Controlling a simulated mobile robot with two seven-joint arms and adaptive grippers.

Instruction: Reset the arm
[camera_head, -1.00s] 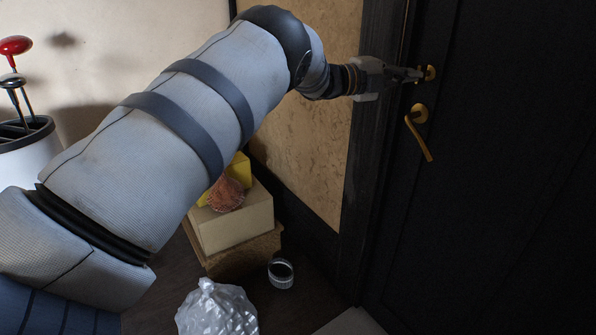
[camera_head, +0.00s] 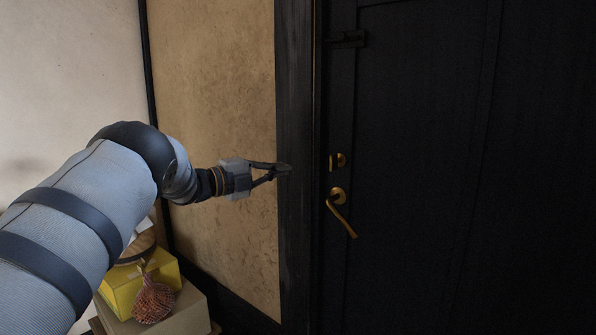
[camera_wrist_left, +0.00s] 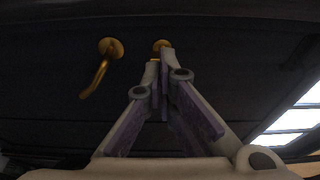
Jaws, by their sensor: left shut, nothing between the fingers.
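My left gripper (camera_head: 282,169) is shut and empty. In the head view it points right, in front of the dark door frame and to the left of the brass latch (camera_head: 337,161). In the left wrist view the closed fingertips (camera_wrist_left: 161,58) overlap the lower part of the brass latch (camera_wrist_left: 162,44). A gap shows between the gripper and the latch in the head view. The brass door handle (camera_head: 341,212) hangs tilted below the latch, and it also shows in the left wrist view (camera_wrist_left: 101,68). My right gripper is not in view.
The black door (camera_head: 430,180) appears closed and fills the right side. A dark bolt (camera_head: 346,39) sits near its top. A yellow box (camera_head: 139,284), a reddish shell-like object (camera_head: 153,301) and a pale box (camera_head: 178,316) are stacked below my arm.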

